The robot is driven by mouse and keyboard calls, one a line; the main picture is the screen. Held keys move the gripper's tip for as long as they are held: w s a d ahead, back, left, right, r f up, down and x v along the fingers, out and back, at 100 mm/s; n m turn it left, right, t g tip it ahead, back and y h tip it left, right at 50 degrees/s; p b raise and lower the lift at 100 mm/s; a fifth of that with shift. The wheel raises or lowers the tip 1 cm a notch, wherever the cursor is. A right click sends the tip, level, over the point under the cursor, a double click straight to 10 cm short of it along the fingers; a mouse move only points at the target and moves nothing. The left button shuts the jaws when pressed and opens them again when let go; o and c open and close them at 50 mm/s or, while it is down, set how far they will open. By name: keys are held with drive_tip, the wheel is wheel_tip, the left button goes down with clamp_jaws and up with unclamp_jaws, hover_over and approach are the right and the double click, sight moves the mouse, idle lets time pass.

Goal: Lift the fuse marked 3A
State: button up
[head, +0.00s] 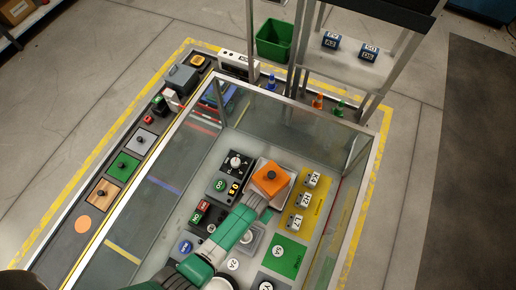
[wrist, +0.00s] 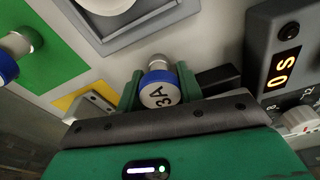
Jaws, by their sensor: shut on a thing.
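The fuse marked 3A (wrist: 158,92) has a white face, a blue band and a silver end. It sits between the green fingers of my gripper (wrist: 158,84), which is shut on it. The frames do not clearly show whether its silver end still touches the grey panel behind it. In the head view my gripper (head: 262,210) is over the middle of the walled bench, just below the orange block, and the held fuse is hidden there.
Another blue-banded fuse (wrist: 17,52) stands at the left on a green plate. A dark display box (wrist: 283,65) is close on the right. The orange block (head: 270,178) and yellow panel (head: 318,200) are near my gripper. Clear walls (head: 290,125) enclose the bench.

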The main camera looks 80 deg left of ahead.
wheel_tip(320, 180, up, 10)
drive_tip(key=p, duration=0.6)
drive_tip(key=shift+f, duration=0.25)
drive_tip(key=shift+r+p, duration=0.3)
